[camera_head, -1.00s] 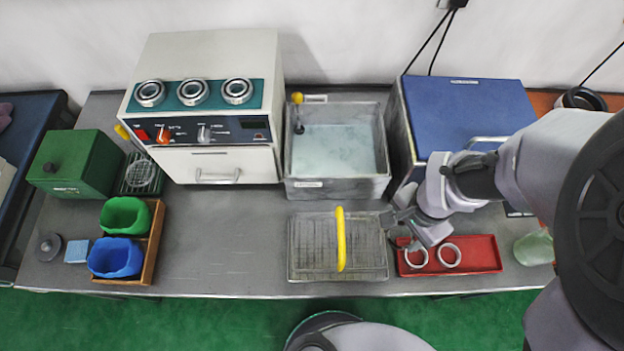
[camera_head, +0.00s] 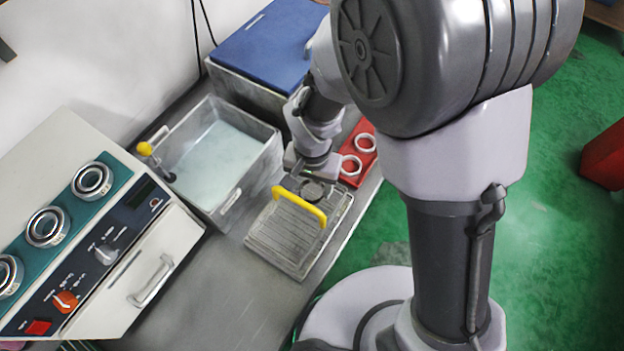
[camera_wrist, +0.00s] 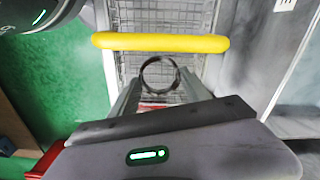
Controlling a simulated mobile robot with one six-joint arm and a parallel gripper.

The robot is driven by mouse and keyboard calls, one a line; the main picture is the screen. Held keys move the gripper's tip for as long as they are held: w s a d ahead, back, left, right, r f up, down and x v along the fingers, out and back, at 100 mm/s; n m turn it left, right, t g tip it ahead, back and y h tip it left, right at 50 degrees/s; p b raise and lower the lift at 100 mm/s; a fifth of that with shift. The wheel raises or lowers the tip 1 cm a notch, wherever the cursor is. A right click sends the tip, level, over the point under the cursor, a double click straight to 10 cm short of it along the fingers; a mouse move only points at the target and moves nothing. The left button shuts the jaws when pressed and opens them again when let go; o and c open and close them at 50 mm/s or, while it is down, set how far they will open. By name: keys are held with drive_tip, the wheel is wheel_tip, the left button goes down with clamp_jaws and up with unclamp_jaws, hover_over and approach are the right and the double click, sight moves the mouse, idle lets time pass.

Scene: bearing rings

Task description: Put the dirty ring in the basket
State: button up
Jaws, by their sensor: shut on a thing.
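A dark, dirty-looking ring (camera_wrist: 160,75) is between the two fingers of my gripper (camera_wrist: 158,86), which is shut on it. The wire basket (camera_wrist: 130,70) with its yellow handle (camera_wrist: 160,43) lies beyond the ring in the wrist view. In the head view, my gripper (camera_head: 309,184) is over the basket's (camera_head: 283,246) end nearest the red tray, with the dark ring (camera_head: 313,190) just beside the yellow handle (camera_head: 300,205). The ring appears to be above the mesh; the exact height is hard to tell.
An open tank (camera_head: 253,168) of liquid stands behind the basket. A blue-lidded box (camera_head: 265,45) is at the back, and a machine with dials (camera_head: 120,250) at left. Bare bench lies left of the basket.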

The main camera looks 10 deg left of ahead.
sight(312, 189)
drive_tip(key=shift+f+b, duration=0.7)
drive_tip(key=shift+f, duration=1.3)
drive_tip(key=shift+s, duration=0.1)
drive_tip(key=shift+f, duration=0.25)
drive_tip(key=o, duration=1.3)
drive_tip(key=shift+r, duration=0.1)
drive_tip(key=shift+o, duration=0.2)
